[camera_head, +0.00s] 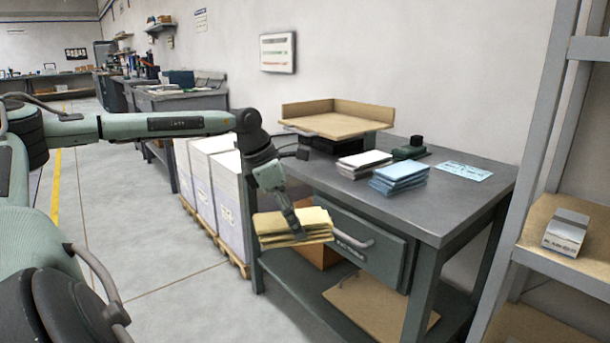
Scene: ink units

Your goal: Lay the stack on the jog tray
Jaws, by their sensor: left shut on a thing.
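My left gripper (297,232) is shut on a stack of yellow sheets (312,226), held in front of the bench's left front edge, below the bench top and apart from the tray. The gripper hides part of the stack. My right gripper is not in view.
On the grey workbench (439,207) are a white stack (364,160), a blue stack (399,176), a dark green device (411,150) and a light blue sheet (461,172). A drawer handle (354,240) sticks out near the held stack. A shelf unit (545,110) stands at right.

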